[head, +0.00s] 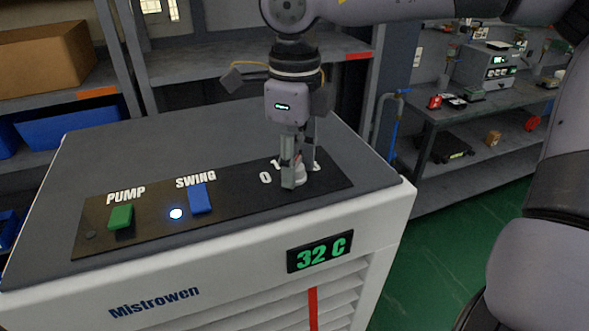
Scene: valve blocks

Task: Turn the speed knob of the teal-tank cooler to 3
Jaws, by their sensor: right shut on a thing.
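The cooler (250,265) has a white body with a grey top, the name Mistrowen on its front and a green 32 C display (320,252). No teal tank shows. Its dark control panel (240,205) carries a green PUMP switch (121,217), a lit blue-white light (176,213) and a blue SWING switch (200,198). At the panel's right end my right gripper (296,180) points down, shut on the pale speed knob (300,174). The fingers hide most of the knob and some dial marks. A 0 shows to its left; the knob's setting cannot be read. My left gripper is not in view.
Shelves behind hold a brown box (42,58) and blue bins (75,126). At the right back a bench (440,110) carries a device with a green display (487,68) and small items. Green floor (455,240) is open right of the cooler.

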